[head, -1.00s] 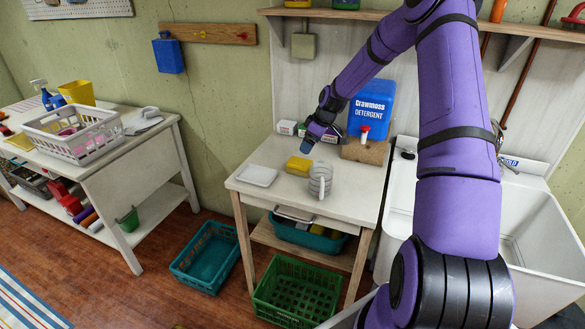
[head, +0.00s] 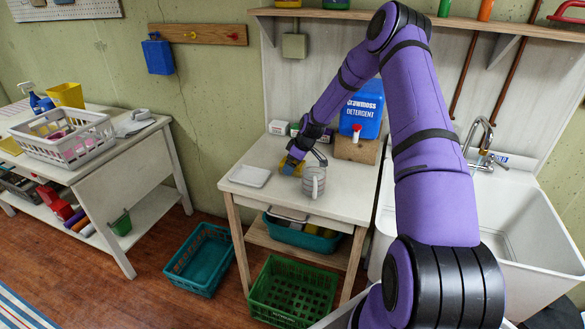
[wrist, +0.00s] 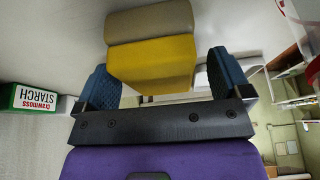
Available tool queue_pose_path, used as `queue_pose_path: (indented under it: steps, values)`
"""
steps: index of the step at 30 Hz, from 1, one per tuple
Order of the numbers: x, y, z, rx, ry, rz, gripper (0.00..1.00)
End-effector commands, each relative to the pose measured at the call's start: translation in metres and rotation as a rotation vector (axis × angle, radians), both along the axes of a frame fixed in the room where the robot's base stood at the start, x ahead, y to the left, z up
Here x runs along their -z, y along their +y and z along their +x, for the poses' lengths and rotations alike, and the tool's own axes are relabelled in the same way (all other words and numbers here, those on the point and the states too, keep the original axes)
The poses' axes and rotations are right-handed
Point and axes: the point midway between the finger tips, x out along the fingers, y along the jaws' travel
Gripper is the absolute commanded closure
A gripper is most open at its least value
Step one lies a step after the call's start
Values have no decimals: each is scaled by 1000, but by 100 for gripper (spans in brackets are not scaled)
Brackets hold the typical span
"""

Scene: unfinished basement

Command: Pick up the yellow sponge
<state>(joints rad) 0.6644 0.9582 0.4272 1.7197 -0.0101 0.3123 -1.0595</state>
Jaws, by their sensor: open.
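The yellow sponge (wrist: 152,62) has a tan layer on one face and lies on the white table (head: 330,203). In the wrist view it sits between the two blue fingers of my gripper (wrist: 162,80), with the fingers apart on either side of it. My gripper (head: 291,166) is open and low over the table. In the head view my gripper covers most of the sponge, and only a little yellow (head: 287,169) shows. I cannot tell whether a finger touches the sponge.
A grey ribbed mug (head: 314,183) stands close at the right of my gripper. A white tray (head: 250,176) lies to the left. The blue detergent jug (head: 366,112) and small boxes (head: 279,127) stand behind. The sink (head: 510,225) is at the right.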

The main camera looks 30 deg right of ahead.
Motion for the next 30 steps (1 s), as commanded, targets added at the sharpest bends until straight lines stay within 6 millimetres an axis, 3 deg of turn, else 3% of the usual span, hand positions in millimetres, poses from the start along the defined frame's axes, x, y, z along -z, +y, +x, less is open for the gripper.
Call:
queue_pose_path:
  steps: [9, 16, 25, 30]
  values:
    - [9, 2, 3, 0, -1, -1, 4]
    - [8, 2, 3, -1, -1, -1, 57]
    - [6, 2, 3, -1, -1, -1, 58]
    - [-13, 1, 3, -1, -2, -2, 58]
